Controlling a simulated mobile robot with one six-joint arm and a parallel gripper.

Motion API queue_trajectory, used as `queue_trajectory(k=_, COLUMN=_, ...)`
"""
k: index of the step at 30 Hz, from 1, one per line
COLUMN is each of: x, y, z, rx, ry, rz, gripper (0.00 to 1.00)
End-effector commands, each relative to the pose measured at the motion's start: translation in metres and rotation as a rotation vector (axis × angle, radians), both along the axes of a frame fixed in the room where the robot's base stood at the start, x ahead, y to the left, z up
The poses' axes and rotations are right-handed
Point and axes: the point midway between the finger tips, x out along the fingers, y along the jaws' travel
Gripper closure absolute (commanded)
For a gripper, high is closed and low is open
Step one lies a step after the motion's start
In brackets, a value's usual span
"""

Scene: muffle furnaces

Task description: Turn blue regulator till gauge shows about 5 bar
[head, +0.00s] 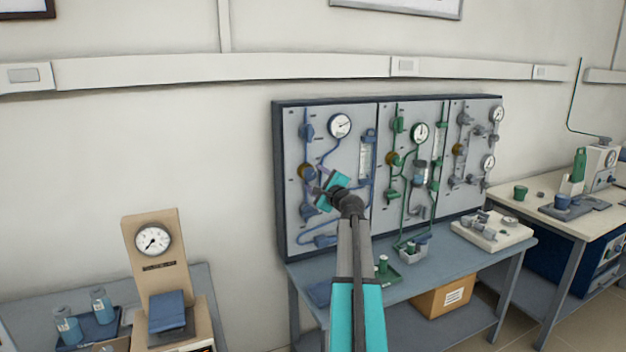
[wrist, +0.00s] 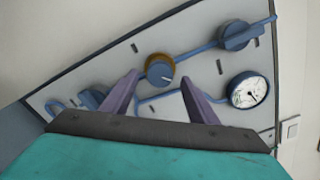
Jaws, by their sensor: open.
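The blue regulator (wrist: 160,72) is a round blue knob with a white mark and a brass-coloured body, on the left panel of the board. In the head view the regulator (head: 306,172) shows just left of my gripper. The blue line's gauge (head: 340,125) is a white dial above it; in the wrist view the gauge (wrist: 248,90) shows a dark needle, but its numbers are too small to read. My gripper (wrist: 160,90) is open and empty, its purple fingers pointing at the panel with the knob between and beyond their tips. I see no contact with the knob.
A blue valve handle (wrist: 238,36) sits on the same pipe. The green panel (head: 408,165) and grey panel (head: 470,150) adjoin on the right. A bench (head: 390,290) below holds small trays. A stand with another gauge (head: 152,240) is at left.

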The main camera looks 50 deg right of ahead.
Motion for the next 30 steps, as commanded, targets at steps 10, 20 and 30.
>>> queue_trajectory(k=10, x=-0.037, y=0.016, z=-0.001, rx=-0.001, ry=0.0, rz=-0.001, gripper=0.46)
queue_trajectory(k=20, x=-0.07, y=0.03, z=-0.001, rx=-0.001, ry=-0.001, rz=0.0, gripper=0.46)
queue_trajectory(k=30, x=-0.094, y=0.04, z=0.001, rx=-0.001, ry=-0.002, rz=0.001, gripper=0.46)
